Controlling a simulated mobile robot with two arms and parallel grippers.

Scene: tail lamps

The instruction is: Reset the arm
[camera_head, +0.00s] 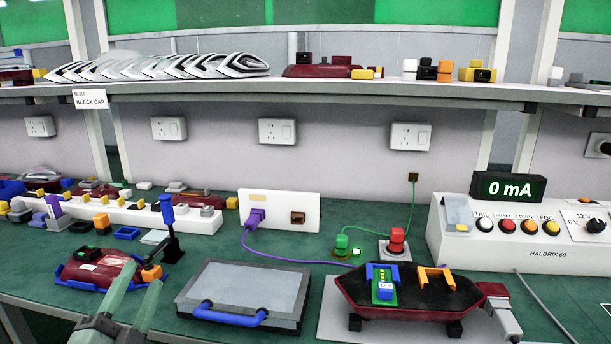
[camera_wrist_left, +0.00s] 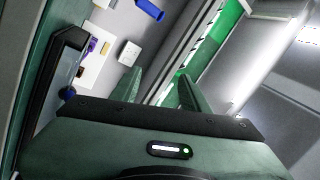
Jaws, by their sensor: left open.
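My left gripper (camera_head: 143,293) comes in at the lower left of the head view, in front of the bench. Its two green fingers stand apart with nothing between them. In the left wrist view the fingers (camera_wrist_left: 160,88) are also apart and empty, with the wall and shelf beyond them. In the head view a dark red tail lamp (camera_head: 98,268) in a blue holder lies just beyond the gripper. My right gripper is in neither view.
A grey case with a blue handle (camera_head: 240,318) lies right of the gripper. Right of it, a dark red lamp housing (camera_head: 430,298) sits on a fixture. A tester reading 0 mA (camera_head: 508,187) stands far right. A shelf (camera_head: 330,90) with clear covers runs above.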

